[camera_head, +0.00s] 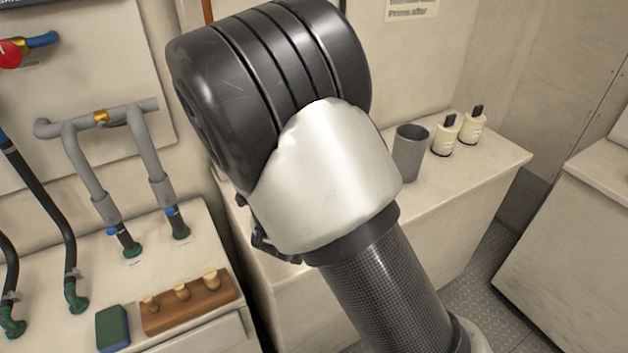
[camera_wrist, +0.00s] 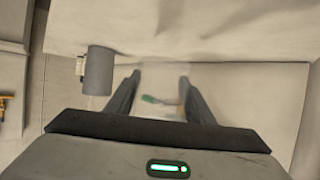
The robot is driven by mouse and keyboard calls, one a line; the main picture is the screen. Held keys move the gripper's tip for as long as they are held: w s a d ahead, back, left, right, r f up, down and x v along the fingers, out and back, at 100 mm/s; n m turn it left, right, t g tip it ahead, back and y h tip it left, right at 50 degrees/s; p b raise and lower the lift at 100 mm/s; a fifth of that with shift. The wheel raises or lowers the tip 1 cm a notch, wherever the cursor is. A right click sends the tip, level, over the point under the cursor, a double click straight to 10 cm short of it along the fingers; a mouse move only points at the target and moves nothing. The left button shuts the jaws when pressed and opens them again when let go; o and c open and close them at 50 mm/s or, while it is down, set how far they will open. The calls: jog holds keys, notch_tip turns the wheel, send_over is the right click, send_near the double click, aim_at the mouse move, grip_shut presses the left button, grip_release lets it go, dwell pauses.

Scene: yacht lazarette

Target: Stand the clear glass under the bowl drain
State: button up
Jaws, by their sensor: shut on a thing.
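My gripper (camera_wrist: 161,84) shows in the wrist view, its two dark fingers on either side of a faint, pale see-through shape. This looks like the clear glass (camera_wrist: 165,72), held between the fingers; its edges are hard to make out. A small green-ended item shows between the fingers, through or beyond the glass. In the head view my arm hides the gripper and the glass. I cannot tell which fitting is the bowl drain; grey pipes (camera_head: 87,170) run down to green-based fittings on the left counter.
A grey cup (camera_head: 408,153) and two small cream bottles (camera_head: 445,135) stand on the right-hand counter; the cup also shows in the wrist view (camera_wrist: 99,70). A wooden block with pegs (camera_head: 188,304) and a green-blue sponge (camera_head: 113,328) lie on the left counter. Dark hoses stand at far left.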

jog(key=shift+t, duration=0.3)
jog(key=a+f, duration=0.1)
jog(key=a, duration=0.1)
jog(key=s+a+f, duration=0.1)
jog(key=a+f, duration=0.2)
jog(key=a, duration=0.1)
jog(key=shift+s+a+f, duration=0.1)
jog(key=shift+s+f, duration=0.05)
jog(key=shift+s, duration=0.05)
jog(key=shift+w+a+f, duration=0.1)
jog(key=shift+w, duration=0.2)
jog(key=w+d, duration=0.1)
jog(key=w, duration=0.7)
jog(key=w+d+b, duration=0.1)
jog(key=w, duration=0.4)
jog(key=shift+d, duration=0.3)
jog(key=w, duration=0.3)
jog(key=shift+w+d, duration=0.4)
jog(key=shift+w+f+b, duration=0.1)
jog(key=shift+f+b, duration=0.25)
jog(key=shift+f, duration=0.35)
